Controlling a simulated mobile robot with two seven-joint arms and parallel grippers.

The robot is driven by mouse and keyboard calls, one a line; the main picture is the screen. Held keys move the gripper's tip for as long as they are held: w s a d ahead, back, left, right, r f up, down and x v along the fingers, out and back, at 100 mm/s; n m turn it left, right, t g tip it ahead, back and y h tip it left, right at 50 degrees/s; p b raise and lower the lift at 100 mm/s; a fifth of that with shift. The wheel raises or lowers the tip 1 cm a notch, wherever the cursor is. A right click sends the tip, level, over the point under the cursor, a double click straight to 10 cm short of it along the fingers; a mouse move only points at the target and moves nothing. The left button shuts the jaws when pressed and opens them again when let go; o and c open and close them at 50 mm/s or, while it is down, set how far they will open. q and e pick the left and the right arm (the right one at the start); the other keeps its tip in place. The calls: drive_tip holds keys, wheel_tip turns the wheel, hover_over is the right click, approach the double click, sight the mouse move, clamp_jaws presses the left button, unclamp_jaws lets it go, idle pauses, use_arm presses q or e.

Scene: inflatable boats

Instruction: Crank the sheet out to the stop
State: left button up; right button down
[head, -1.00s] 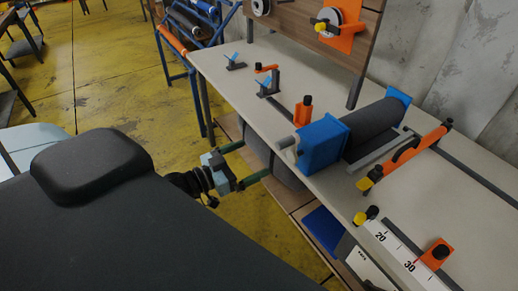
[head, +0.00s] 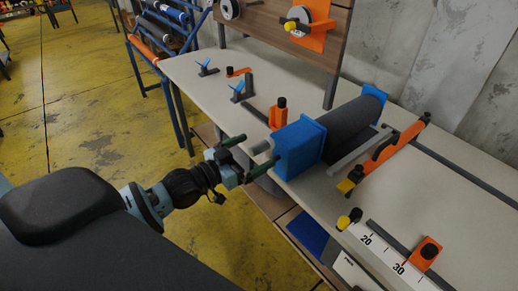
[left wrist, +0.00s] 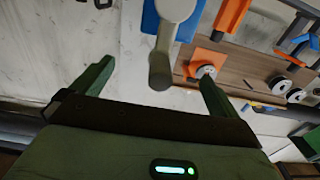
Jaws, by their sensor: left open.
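The dark roll of sheet (head: 345,130) lies between blue end blocks (head: 298,150) on the bench. A grey crank handle (head: 262,147) sticks out from the near blue block, toward my left gripper (head: 250,154). That gripper is open, its green fingers on either side of the handle. In the left wrist view the grey crank (left wrist: 160,68) hangs between the open fingers, apart from both. A white scale marked 20 and 30 (head: 384,250) has an orange block (head: 426,252) beside it. My right gripper is not in view.
An orange bar (head: 392,148) with a black handle and yellow knob lies across the bench in front of the roll. An orange post (head: 278,114) and small blue-topped clamps (head: 240,91) stand behind. A wooden board (head: 290,50) rises at the back. Yellow floor lies left.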

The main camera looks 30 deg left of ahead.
use_arm(q)
drive_tip(key=shift+x, duration=1.2)
drive_tip(key=c, duration=1.9)
